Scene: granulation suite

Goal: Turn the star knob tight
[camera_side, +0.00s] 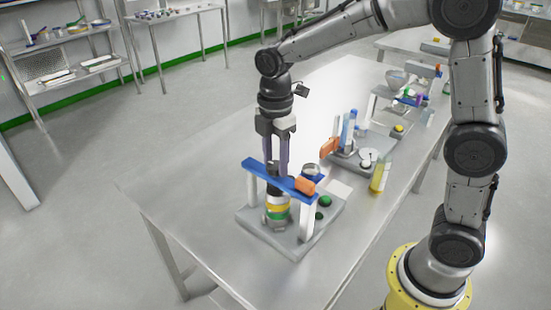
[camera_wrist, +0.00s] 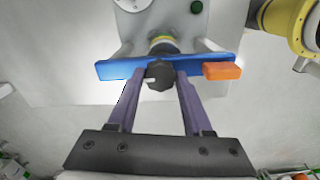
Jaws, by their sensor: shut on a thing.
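The star knob (camera_wrist: 159,76) is a small dark lobed knob at the middle of a blue crossbar (camera_wrist: 115,69). The bar also shows in the side view (camera_side: 259,172), carried on white posts above a grey base. My gripper (camera_wrist: 159,80) points down over the bar, and its two purple fingers are shut on the knob from either side. In the side view my gripper (camera_side: 275,168) stands upright at the bar and its fingers largely hide the knob. Under the bar stands a dark cylinder with yellow and green bands (camera_side: 277,210).
An orange block (camera_side: 305,185) sits at the bar's right end. Green buttons (camera_side: 324,201) are on the base. A yellow bottle (camera_side: 380,176) and another fixture with an orange part (camera_side: 330,146) stand farther back. The table's left part (camera_side: 185,180) is clear.

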